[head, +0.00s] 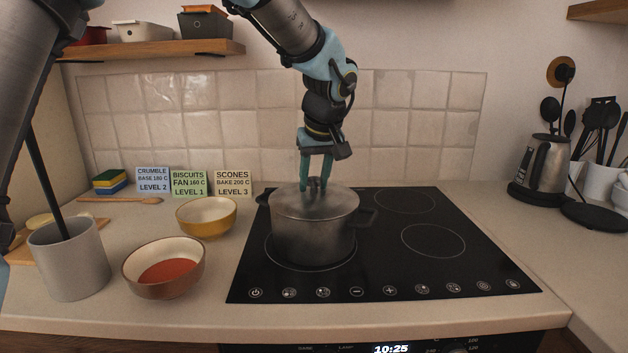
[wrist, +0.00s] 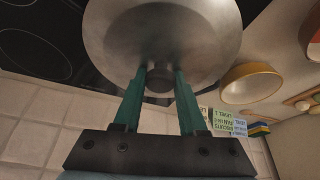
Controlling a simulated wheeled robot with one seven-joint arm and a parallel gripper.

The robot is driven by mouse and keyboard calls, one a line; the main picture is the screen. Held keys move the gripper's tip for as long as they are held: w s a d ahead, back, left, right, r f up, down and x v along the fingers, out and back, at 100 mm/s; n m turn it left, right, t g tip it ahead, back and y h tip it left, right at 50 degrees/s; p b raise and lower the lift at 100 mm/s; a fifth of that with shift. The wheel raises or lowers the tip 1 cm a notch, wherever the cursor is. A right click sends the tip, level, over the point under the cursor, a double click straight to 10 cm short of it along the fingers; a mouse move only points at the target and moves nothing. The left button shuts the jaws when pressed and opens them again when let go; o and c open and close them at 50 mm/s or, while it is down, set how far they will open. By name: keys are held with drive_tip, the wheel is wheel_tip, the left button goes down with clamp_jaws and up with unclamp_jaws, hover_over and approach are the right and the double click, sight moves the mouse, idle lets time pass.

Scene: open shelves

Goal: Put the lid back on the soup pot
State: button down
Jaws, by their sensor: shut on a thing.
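The soup pot (head: 312,238) is a grey metal pot with side handles, standing on the front left zone of the black hob. The round grey lid (head: 335,203) is at the pot's mouth and looks about level. I cannot tell whether it rests fully on the rim or sits slightly above it. My gripper (head: 315,188) points down over the pot, shut on the lid's knob. In the wrist view, the teal fingers (wrist: 158,90) stand on both sides of the dark knob, and the lid (wrist: 165,30) fills the upper middle. The pot's inside is hidden.
The hob (head: 400,262) has free zones to the right. A brown bowl with red contents (head: 164,268), a yellow bowl (head: 207,216) and a grey crock (head: 70,262) stand left of it. A shelf (head: 160,50) hangs above left.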

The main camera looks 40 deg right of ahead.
idle(0.9)
unclamp_jaws()
idle(0.5)
drive_tip(key=shift+r+p, duration=2.15)
drive_tip(key=shift+r, duration=1.35)
clamp_jaws()
